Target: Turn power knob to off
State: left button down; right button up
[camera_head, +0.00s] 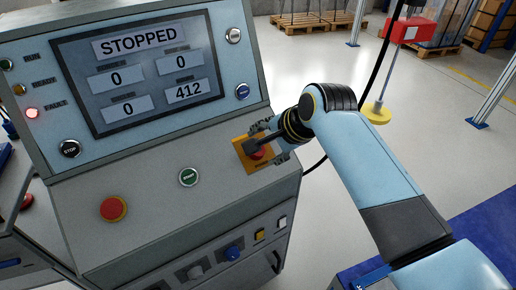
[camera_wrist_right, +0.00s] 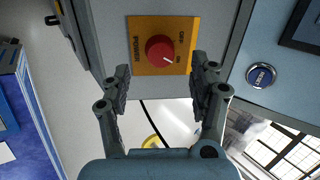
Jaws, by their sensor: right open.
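The red power knob (camera_wrist_right: 159,48) sits on an orange plate (camera_wrist_right: 140,65) lettered POWER, OFF and ON. In the right wrist view its white mark points to the lower right, towards the ON lettering. In the head view the knob (camera_head: 257,154) is partly hidden by my right gripper (camera_head: 268,147) at the panel's right end. My right gripper (camera_wrist_right: 160,78) is open in the wrist view, its fingers apart either side of the knob's line, with nothing between the tips. I cannot tell whether they touch the plate. My left gripper is not in view.
The console screen (camera_head: 140,70) reads STOPPED, and a red FAULT lamp (camera_head: 32,113) is lit.

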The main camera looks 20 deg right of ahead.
aim_at(259, 153)
jog(key=x, duration=0.5)
jog(key=shift+w+f+b, duration=0.1)
jog(key=shift+f+b, duration=0.15)
jog(key=shift+b, duration=0.05)
jog(key=c, duration=1.1)
